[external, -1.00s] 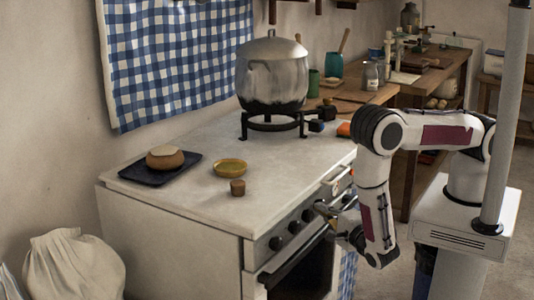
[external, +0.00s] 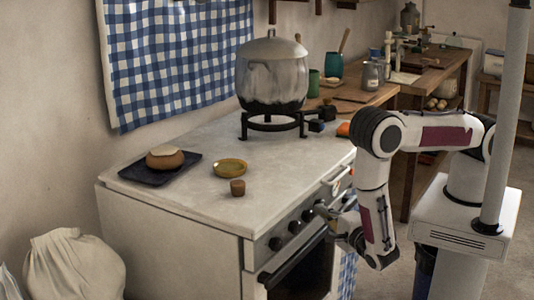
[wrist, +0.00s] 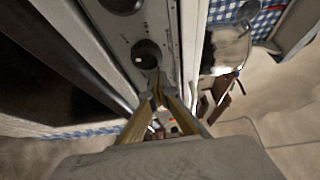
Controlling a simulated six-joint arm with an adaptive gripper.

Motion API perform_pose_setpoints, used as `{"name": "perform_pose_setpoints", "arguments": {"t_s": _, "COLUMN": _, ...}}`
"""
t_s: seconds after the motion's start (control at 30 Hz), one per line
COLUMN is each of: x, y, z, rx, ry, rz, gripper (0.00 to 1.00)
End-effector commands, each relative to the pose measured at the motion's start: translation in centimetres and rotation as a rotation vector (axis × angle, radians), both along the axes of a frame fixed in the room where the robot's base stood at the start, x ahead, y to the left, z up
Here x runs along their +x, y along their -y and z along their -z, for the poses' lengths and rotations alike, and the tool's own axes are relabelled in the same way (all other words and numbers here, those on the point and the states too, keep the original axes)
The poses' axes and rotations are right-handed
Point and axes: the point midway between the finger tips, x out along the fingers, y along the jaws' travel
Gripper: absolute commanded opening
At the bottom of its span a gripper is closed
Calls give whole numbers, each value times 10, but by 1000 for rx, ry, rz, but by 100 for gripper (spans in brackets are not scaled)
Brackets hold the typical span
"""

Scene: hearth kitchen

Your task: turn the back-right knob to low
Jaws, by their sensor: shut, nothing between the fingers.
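The stove's front panel (external: 283,246) carries a row of dark round knobs. One black knob with a white mark (wrist: 146,53) shows in the wrist view, just beyond my fingertips. Part of another knob (wrist: 122,4) shows at the top edge. In the external view I see a near knob (external: 275,243), a middle knob (external: 294,227) and a farther knob (external: 307,215) close to my gripper (external: 320,209). My gripper (wrist: 155,82) is shut and empty, pointing at the panel. Whether its tips touch the knob I cannot tell. No burner labels are readable.
A large pot (external: 271,75) stands on a black trivet at the stove's back. The oven handle (external: 290,263) runs below the knobs.

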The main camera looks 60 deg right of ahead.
Motion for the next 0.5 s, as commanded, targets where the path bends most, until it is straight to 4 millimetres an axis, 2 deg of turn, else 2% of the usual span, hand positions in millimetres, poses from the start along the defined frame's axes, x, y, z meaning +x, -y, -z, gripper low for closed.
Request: {"name": "perform_pose_setpoints", "arguments": {"t_s": 0.5, "x": -1, "y": 0, "z": 10, "rx": -2, "ry": -2, "rz": 4, "gripper": 0}}
